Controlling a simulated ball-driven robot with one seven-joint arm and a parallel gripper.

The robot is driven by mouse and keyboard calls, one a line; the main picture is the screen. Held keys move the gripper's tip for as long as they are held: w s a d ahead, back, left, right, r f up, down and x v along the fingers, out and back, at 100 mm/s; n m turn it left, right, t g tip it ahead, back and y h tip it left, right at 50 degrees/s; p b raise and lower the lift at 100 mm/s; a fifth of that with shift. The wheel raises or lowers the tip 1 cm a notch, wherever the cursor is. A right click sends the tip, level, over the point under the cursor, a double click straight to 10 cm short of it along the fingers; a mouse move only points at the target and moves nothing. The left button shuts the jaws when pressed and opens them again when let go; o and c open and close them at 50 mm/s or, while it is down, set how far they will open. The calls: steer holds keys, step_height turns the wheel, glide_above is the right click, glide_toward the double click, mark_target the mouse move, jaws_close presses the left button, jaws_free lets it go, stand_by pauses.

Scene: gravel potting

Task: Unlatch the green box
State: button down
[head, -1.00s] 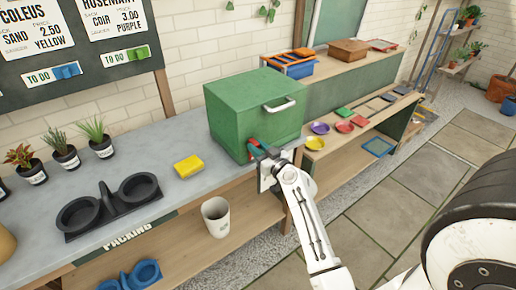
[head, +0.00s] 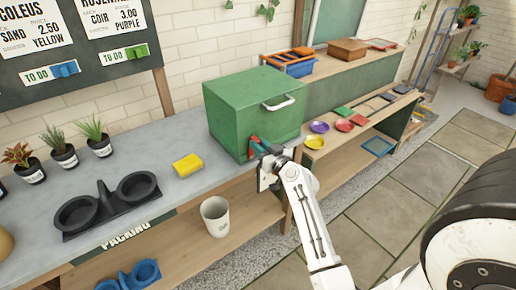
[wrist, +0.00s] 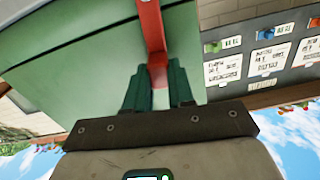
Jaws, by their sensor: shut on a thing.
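My gripper (head: 259,147) is at that front face and partly covers the latch. In the wrist view, the two dark green fingers of my gripper (wrist: 158,86) are closed on either side of the red latch bar (wrist: 151,28). The green box wall (wrist: 85,70) fills the left of that view. Whether the latch is released cannot be told.
A yellow sponge-like block (head: 187,165), a black two-cup holder (head: 108,208) and potted plants (head: 59,149) stand left on the bench. A pale cup (head: 216,216) is on the lower shelf. Coloured saucers (head: 343,124) lie on the shelf to the right.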

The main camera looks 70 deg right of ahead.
steer(key=s+d+f+m+b, duration=0.3)
steer(key=d+f+m+b, duration=0.2)
steer(key=m, duration=1)
steer(key=shift+d+f+b, duration=0.35)
steer(key=shift+f+b, duration=0.15)
steer(key=shift+b, duration=0.1)
